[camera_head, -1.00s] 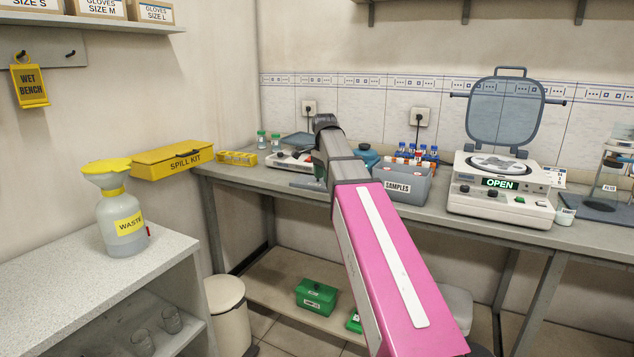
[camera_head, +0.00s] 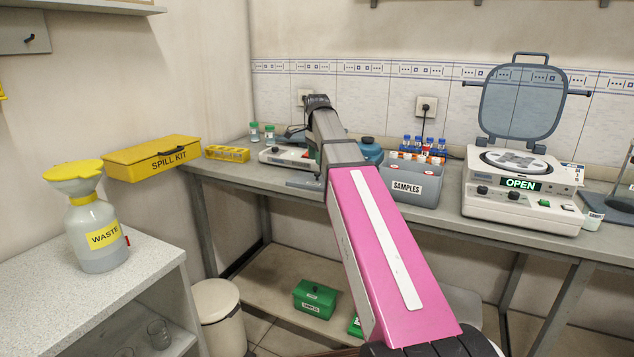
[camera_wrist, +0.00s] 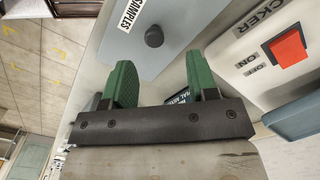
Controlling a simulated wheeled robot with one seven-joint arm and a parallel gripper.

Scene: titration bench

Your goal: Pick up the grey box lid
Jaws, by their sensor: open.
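The grey box lid (camera_wrist: 175,35) lies flat in the wrist view, with a white SAMPLES label and a round black knob. My gripper (camera_wrist: 160,72) is open, with its two green fingers apart and nothing between them. The knob is just beyond the fingertips, roughly in line with the gap. My arm hides most of the gripper there, and I cannot clearly make out the lid.
The rocker (camera_wrist: 255,65), with a red switch, is close on the right of the lid; it also shows in the head view (camera_head: 290,157). A blue bottle (camera_head: 371,152) stands behind my arm. The open-lidded centrifuge (camera_head: 520,195) is farther right. A yellow rack (camera_head: 227,153) is left.

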